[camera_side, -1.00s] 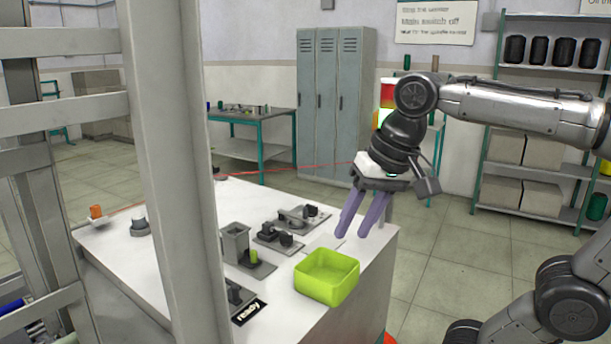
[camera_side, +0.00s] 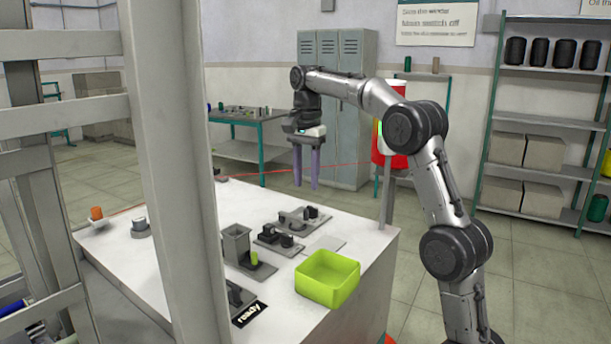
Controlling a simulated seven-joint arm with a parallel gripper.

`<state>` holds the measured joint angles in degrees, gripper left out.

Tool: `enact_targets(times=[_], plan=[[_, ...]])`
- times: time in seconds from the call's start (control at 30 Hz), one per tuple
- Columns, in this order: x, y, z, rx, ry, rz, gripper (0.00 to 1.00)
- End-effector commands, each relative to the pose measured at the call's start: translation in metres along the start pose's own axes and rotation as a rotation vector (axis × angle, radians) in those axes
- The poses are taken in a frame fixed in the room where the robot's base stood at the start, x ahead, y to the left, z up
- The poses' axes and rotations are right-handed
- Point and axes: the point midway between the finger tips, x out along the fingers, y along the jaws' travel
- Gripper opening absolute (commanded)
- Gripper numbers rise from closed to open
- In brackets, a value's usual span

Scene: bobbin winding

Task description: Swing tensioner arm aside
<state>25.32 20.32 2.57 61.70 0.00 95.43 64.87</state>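My gripper (camera_side: 306,185) points straight down in the side view, above the far right part of the white worktable (camera_side: 345,232). Its two purple fingers are parallel with a gap between them, and nothing shows in the gap. Below and near it is a grey fixture (camera_side: 293,222) with dark upright parts. A second grey fixture (camera_side: 270,241) with black parts sits just in front. I cannot tell which part is the tensioner arm. A thin red thread (camera_side: 345,164) runs across the scene behind my fingers.
A lime-green bin (camera_side: 327,279) stands at the table's right front. A grey block holder (camera_side: 237,245) with a yellow-green piece (camera_side: 254,258) is left of it. An orange bobbin (camera_side: 96,213) is at the far left. A grey post (camera_side: 178,150) hides part of the table.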

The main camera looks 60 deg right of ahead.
Motion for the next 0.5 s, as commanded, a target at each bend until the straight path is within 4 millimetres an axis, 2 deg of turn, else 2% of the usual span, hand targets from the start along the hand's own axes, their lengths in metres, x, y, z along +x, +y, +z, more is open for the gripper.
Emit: enact_targets(times=[0.5], plan=[[0.038, 0.001, 0.001, -0.003, -0.001, 0.001, 0.4]])
